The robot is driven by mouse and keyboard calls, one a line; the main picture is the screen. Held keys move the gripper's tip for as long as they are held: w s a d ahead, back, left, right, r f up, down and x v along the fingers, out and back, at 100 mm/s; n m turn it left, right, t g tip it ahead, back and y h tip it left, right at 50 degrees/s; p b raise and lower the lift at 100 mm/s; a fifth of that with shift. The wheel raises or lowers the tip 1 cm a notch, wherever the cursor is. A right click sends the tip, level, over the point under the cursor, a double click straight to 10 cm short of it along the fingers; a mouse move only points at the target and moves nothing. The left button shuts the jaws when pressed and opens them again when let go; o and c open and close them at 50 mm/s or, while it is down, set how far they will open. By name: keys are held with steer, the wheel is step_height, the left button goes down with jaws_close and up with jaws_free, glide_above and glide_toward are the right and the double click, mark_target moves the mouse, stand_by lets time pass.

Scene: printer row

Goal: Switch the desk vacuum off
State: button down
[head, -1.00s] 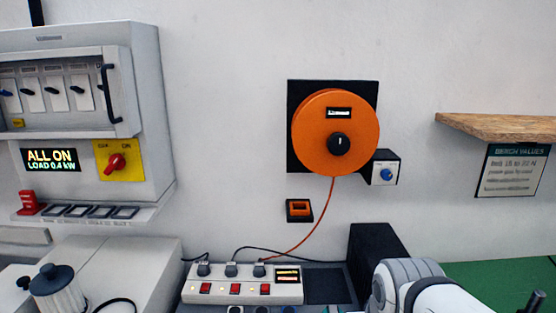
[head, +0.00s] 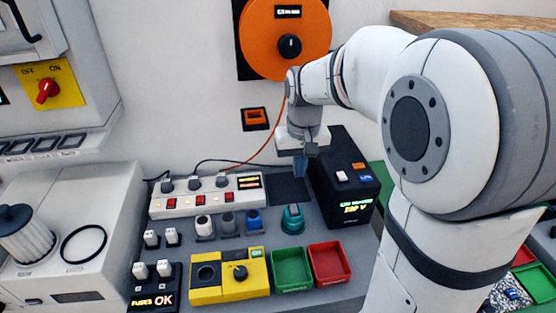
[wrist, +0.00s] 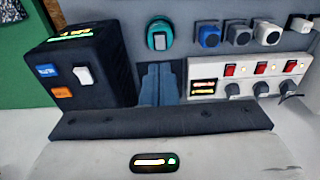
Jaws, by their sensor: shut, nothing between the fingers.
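No label in view reads desk vacuum; a small teal rounded device (head: 293,217) on the grey bench may be it, but I cannot tell. It also shows in the wrist view (wrist: 158,36), with a pale bar on its top. A white power strip (head: 158,210) has three red rocker switches, plugs and a small display; it lies right of my fingers in the wrist view (wrist: 195,90). My gripper (head: 300,170) points down above the bench, between the strip and a black box. Its blue-grey fingers (wrist: 159,88) are shut and empty, apart from the teal device.
The black box (head: 350,205) with a lit display and a white rocker stands close right of my gripper. A yellow unit (head: 215,290), a green tray (head: 291,285) and a red tray (head: 330,283) lie in front. An orange cord reel (head: 260,45) hangs above.

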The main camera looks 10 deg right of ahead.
glide_above(292, 211)
steer(key=w, duration=0.2)
steer(key=shift+w+d+f+g, duration=0.1)
steer(key=shift+f+g, duration=0.05)
steer(key=shift+f, duration=0.25)
steer(key=shift+w+d+f+g, duration=0.1)
steer(key=shift+f+g, duration=0.05)
steer(key=shift+f, duration=0.2)
step_height(292, 211, down, 14)
steer(key=p, duration=0.3)
steer(key=shift+f, duration=0.1)
steer(key=shift+w+f+g, duration=0.1)
steer(key=shift+f+g, duration=0.05)
steer(key=shift+g, duration=0.15)
steer(key=shift+s+r, duration=0.3)
steer(key=shift+s, duration=0.45)
